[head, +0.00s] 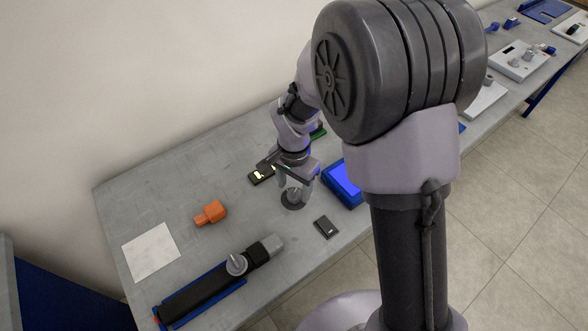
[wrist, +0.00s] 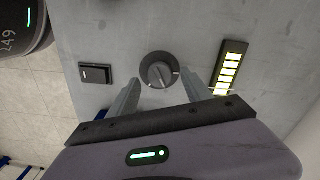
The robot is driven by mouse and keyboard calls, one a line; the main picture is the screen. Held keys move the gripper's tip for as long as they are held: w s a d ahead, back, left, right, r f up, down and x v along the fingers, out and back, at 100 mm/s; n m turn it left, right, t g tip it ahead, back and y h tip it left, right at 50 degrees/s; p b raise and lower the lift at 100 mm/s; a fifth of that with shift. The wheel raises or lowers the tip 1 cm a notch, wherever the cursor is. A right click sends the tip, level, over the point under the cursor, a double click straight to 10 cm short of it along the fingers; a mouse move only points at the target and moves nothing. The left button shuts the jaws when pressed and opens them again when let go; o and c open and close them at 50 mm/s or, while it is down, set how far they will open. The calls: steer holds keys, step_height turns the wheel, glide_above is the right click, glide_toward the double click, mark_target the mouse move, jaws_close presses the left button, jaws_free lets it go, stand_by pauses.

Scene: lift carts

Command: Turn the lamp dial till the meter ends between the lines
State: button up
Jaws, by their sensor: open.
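The lamp dial (wrist: 160,71) is a dark round base with a grey ridged knob, set on the grey bench. It also shows below my gripper in the head view (head: 291,203). My gripper (head: 295,188) is open, pointing down at the dial. In the wrist view its two fingers (wrist: 178,72) stand apart on either side of the knob; I cannot tell whether they touch it. The meter (wrist: 229,67) is a black bar with several lit yellow segments, right of the dial. Its marking lines are too small to tell clearly.
A dark switch plate (head: 327,228) lies near the dial. A blue box with a lit screen (head: 345,181) stands to the right. An orange block (head: 211,213), a white sheet (head: 151,251) and a black-and-blue track (head: 200,296) lie left. The bench between them is clear.

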mark_target(295, 193)
step_height(295, 193, up, 16)
steer(key=p, duration=0.5)
steer(key=shift+f, duration=0.2)
steer(key=s+d+r+n+t+y+b, duration=0.1)
steer(key=s+d+r+t+b, duration=0.1)
steer(key=s, duration=0.6)
steer(key=s+d+r+n+t+y+b, duration=0.1)
steer(key=s+d+r+n+t+b, duration=0.1)
steer(key=s+d+r, duration=0.4)
steer(key=s+t, duration=0.1)
steer(key=s, duration=0.2)
steer(key=shift+s+d+r+t+b, duration=0.25)
steer(key=shift+s+r+t+b, duration=0.05)
steer(key=shift+r+t+b, duration=0.1)
